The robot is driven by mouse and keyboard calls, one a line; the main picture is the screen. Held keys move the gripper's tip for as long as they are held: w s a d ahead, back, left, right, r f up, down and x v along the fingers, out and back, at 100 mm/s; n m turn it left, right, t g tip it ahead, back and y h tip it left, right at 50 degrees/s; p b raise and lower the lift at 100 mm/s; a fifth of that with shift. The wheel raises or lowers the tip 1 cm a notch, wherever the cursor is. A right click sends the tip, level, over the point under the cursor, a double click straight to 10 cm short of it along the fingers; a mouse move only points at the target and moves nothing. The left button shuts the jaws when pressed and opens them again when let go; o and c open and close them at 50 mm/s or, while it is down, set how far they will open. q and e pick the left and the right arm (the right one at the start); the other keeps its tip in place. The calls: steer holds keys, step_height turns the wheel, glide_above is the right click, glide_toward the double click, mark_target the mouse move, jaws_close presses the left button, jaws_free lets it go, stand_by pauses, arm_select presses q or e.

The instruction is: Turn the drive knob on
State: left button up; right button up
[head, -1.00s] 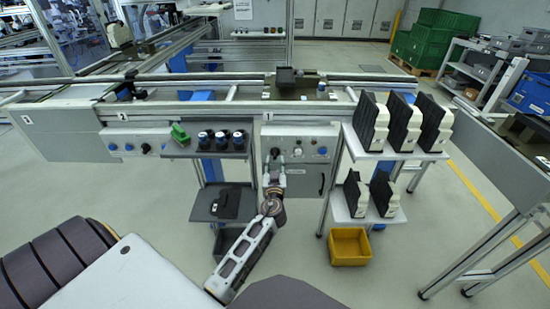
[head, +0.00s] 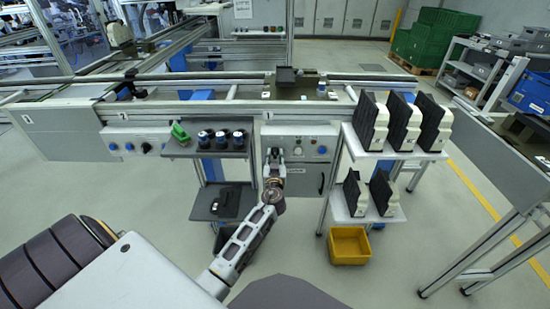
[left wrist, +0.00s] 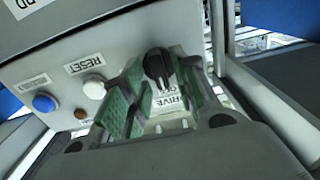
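The drive knob (left wrist: 158,64) is black and sits on the grey control panel (left wrist: 108,52), above a label reading DRIVE in the left wrist view. My left gripper (left wrist: 162,80) is open, with its green-padded fingers on either side of the knob and gaps visible between pads and knob. In the head view my left gripper (head: 273,158) is at the left part of the panel (head: 300,146) and largely covers the knob. My right gripper is not in view.
The panel also carries a white RESET button (left wrist: 94,87) and a blue button (left wrist: 44,103). A shelf with dark-capped cylinders (head: 221,139) is to the left. Black-and-white parts (head: 402,122) stand on shelves to the right. A yellow bin (head: 349,245) is on the floor.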

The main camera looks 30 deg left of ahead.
arm_select(q)
jaws_close()
